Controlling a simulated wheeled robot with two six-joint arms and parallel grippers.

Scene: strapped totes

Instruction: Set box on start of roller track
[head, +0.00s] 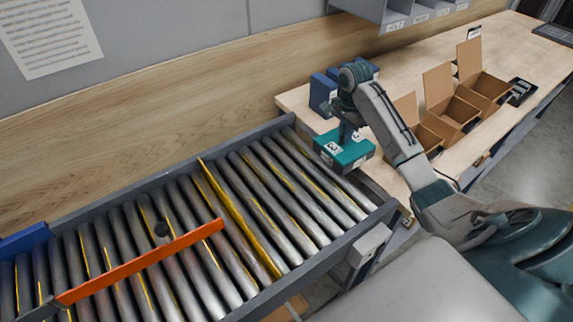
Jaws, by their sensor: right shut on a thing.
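A teal box (344,151) with white labels is at the right end of the roller track (285,190). My right gripper (346,132) comes down on the box from above and is shut on it. The box is over or on the end rollers; I cannot tell if its underside touches them. My right arm reaches in from the lower right and hides part of the table behind it. My left gripper is not in view.
Blue boxes (321,92) stand on the wooden table (420,72) behind the gripper. Several open cardboard boxes (451,108) line the table at right. An orange bar (140,262) crosses the track at left, and a yellow strip (240,217) crosses mid-track. Rollers between strip and box are clear.

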